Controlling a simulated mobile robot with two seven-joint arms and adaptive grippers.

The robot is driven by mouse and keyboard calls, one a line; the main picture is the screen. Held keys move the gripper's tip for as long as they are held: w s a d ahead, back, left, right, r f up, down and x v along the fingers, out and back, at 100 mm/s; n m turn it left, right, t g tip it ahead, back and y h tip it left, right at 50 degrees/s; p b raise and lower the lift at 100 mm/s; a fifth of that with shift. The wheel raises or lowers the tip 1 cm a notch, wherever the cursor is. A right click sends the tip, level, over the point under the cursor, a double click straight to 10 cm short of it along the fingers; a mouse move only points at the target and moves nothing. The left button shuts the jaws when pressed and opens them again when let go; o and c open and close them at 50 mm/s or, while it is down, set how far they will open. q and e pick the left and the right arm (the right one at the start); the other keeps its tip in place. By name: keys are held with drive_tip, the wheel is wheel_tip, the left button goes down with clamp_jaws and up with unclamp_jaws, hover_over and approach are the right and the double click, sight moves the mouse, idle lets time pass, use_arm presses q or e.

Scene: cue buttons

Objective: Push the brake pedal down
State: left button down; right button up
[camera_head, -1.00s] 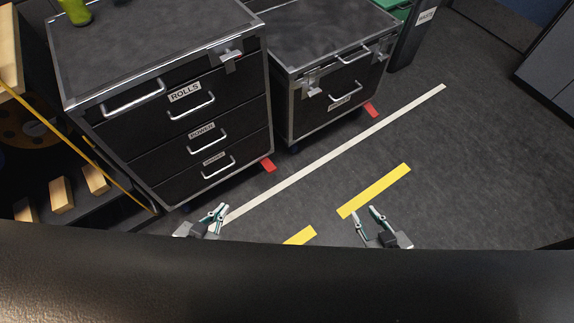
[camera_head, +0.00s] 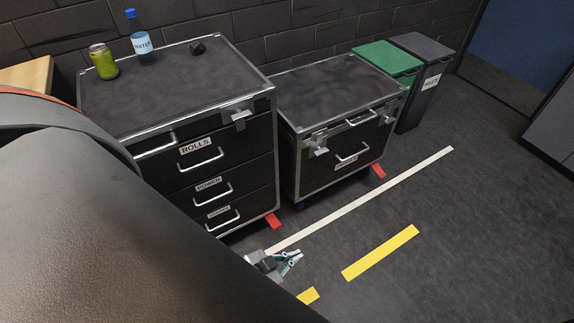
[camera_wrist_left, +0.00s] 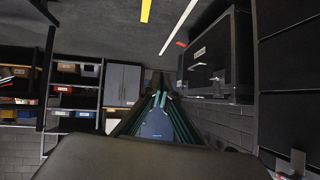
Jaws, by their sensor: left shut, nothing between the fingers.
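A red brake pedal (camera_head: 273,221) sticks out at the foot of the left drawer case (camera_head: 165,90), near the floor. A second red pedal (camera_head: 378,171) sticks out at the foot of the right case (camera_head: 330,90). My left gripper (camera_head: 297,258) is shut and empty, just below the left case's pedal in the head view and apart from it in the picture. Its fingers (camera_wrist_left: 160,98) also show in the left wrist view, with a small red pedal (camera_wrist_left: 181,44) beyond them; I cannot tell which pedal that is. My right gripper is not in view.
A can (camera_head: 103,61) and a water bottle (camera_head: 142,38) stand on the left case. Green (camera_head: 388,57) and dark bins (camera_head: 428,80) stand at the back right. The floor with a white line (camera_head: 365,199) and yellow strips (camera_head: 380,252) is clear.

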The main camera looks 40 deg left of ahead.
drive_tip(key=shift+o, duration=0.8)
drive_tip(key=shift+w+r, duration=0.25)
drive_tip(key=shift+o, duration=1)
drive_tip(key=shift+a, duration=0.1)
use_arm(q)
drive_tip(key=w+a+f+n+g+y+b, duration=0.25)
drive_tip(key=w+a+f+n+b, duration=0.2)
drive_tip(key=w+a+f, duration=0.65)
drive_tip(key=w+a+f+n+g+y+b, duration=0.25)
drive_tip(key=w+a+f+n+y, duration=0.2)
drive_tip(key=w+a+f, duration=0.6)
wheel_tip(320, 180, down, 6)
drive_tip(key=w+a+n+g+h+b, duration=0.2)
drive_tip(key=n+g+b, duration=0.3)
drive_tip(key=n, duration=0.3)
drive_tip(key=shift+a+n, duration=0.25)
drive_tip(key=shift+n, duration=0.05)
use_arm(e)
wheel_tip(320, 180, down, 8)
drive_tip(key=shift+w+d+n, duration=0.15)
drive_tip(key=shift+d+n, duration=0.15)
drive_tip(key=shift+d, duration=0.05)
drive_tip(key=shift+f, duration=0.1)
